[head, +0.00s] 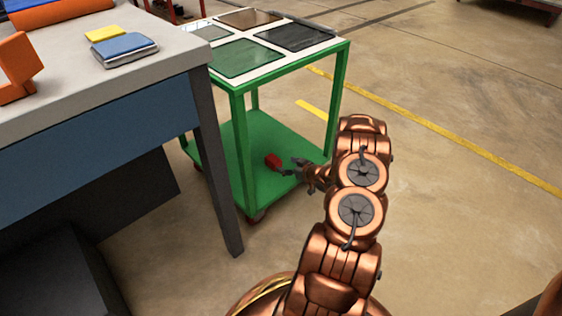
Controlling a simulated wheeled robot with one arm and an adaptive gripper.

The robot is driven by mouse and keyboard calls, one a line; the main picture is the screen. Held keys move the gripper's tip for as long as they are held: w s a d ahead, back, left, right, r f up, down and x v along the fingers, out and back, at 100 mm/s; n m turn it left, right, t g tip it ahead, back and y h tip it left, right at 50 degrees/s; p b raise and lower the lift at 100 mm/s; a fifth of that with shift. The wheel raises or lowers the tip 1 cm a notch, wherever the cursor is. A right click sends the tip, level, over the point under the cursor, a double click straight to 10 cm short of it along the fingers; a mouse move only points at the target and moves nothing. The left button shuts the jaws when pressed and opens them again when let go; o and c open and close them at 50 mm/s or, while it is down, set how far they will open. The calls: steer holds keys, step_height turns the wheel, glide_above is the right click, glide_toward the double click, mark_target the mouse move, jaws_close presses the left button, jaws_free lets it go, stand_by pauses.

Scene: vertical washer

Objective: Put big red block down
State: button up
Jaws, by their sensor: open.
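The red block (273,161) is on the green lower shelf (265,190) of the cart. It looks small from here, and its underside is hard to make out. My gripper (288,167) is open at the right side of the block, with its fingers pointing left toward it. I cannot tell whether a fingertip touches the block. My copper arm reaches in from the right, between the cart's legs.
The cart's green legs (334,110) and top (325,52) frame the shelf, with several dark panels on top. A grey table (150,72) stands to the left, holding blue, yellow and orange items. The floor at right is clear.

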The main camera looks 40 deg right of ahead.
steer(key=p+v, duration=0.2)
steer(key=v, duration=0.4)
step_height(320, 180, up, 11)
steer(key=w+a+g+h, duration=0.2)
steer(key=w+g+h, duration=0.1)
steer(key=g, duration=0.4)
steer(key=s+a+r+g+h, duration=0.1)
steer(key=s+a+r+g, duration=0.25)
steer(key=a+r, duration=0.55)
steer(key=s+a+r+g+y, duration=0.2)
steer(key=s+a+r, duration=0.4)
steer(key=s+a, duration=0.9)
steer(key=s+a+r+g+y, duration=0.2)
steer(key=s+a+r+g, duration=0.2)
steer(key=s+a, duration=1)
steer(key=a+r, duration=0.2)
steer(key=a, duration=0.2)
steer(key=shift+s+r, duration=0.25)
steer(key=shift+s, duration=0.1)
steer(key=shift+g, duration=0.25)
